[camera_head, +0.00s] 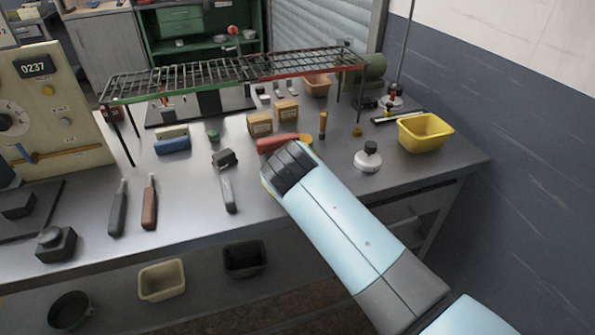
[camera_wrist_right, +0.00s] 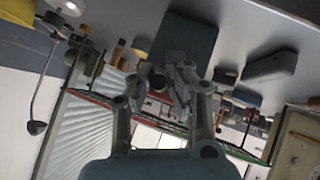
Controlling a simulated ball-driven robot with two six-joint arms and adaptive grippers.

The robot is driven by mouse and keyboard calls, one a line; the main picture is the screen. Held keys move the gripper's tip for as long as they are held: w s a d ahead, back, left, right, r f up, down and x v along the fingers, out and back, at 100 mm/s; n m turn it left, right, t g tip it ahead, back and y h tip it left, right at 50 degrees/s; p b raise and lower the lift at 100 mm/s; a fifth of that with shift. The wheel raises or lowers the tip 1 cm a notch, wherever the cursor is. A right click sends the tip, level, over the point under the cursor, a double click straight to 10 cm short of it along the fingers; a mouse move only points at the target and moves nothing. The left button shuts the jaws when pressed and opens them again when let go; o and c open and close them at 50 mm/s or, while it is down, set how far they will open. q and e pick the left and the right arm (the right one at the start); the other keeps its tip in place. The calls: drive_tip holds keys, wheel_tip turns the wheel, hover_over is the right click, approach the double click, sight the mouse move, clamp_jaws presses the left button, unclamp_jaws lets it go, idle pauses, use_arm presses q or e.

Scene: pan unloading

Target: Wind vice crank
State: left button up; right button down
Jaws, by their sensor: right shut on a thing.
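My right arm comes in from the lower right in the head view and reaches over the bench (camera_head: 335,190). Its wrist hides its gripper and what lies just beyond it there. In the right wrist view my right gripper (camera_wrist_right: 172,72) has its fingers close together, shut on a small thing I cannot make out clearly. A blue-grey block-like body (camera_wrist_right: 186,40) shows right behind the fingertips; it may be the vice. No crank can be told apart clearly in either view. My left gripper is not in view.
A wire rack (camera_head: 235,70) spans the back of the bench. A control panel (camera_head: 60,115) reading 0237 stands at the left, a yellow bin (camera_head: 425,133) at the right. A red block (camera_head: 277,143), boxes (camera_head: 260,124) and hand tools (camera_head: 150,200) lie around.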

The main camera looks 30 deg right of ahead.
drive_tip(key=c, duration=1.3)
unclamp_jaws()
drive_tip(key=shift+d, duration=0.1)
